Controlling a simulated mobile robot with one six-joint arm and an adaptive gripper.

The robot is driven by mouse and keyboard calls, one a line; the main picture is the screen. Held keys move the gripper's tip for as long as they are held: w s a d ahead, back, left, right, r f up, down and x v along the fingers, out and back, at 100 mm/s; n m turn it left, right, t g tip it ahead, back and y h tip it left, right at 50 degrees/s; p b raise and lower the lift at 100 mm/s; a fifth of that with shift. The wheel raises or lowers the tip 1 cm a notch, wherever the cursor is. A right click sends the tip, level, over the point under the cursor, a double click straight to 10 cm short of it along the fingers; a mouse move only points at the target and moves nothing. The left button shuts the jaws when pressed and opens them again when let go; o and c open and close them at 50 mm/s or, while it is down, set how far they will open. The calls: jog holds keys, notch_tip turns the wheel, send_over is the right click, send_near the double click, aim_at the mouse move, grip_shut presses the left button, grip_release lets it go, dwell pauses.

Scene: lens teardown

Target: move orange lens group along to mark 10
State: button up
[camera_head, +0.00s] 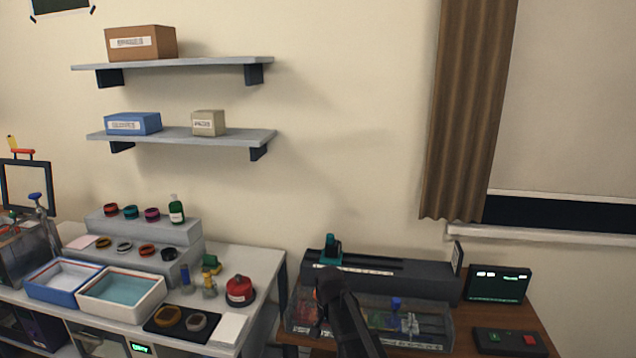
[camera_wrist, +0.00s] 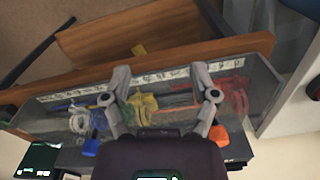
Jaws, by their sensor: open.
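An orange knob (camera_wrist: 218,135) shows in the wrist view at the right of my gripper, close to the right finger's base. I take it for the orange lens group's handle; its lower part is hidden. A blue knob (camera_wrist: 92,147) is at the left. My gripper (camera_wrist: 161,74) is open, its fingers spread over a long clear-sided case (camera_wrist: 60,128) holding blue, white, yellow and red parts. A numbered white strip (camera_wrist: 150,76) runs along the case; its marks are too blurred to read. In the head view my arm covers part of the case (camera_head: 300,318).
In the head view a dark rail unit (camera_head: 425,277) with a teal piece (camera_head: 330,249) stands behind the case. A screen (camera_head: 499,284) and a button panel (camera_head: 510,342) are at the right. A bench (camera_head: 262,262) with trays and small parts is at the left.

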jog(key=s+d+n, duration=0.4)
jog(key=s+d, duration=1)
jog(key=s, duration=0.1)
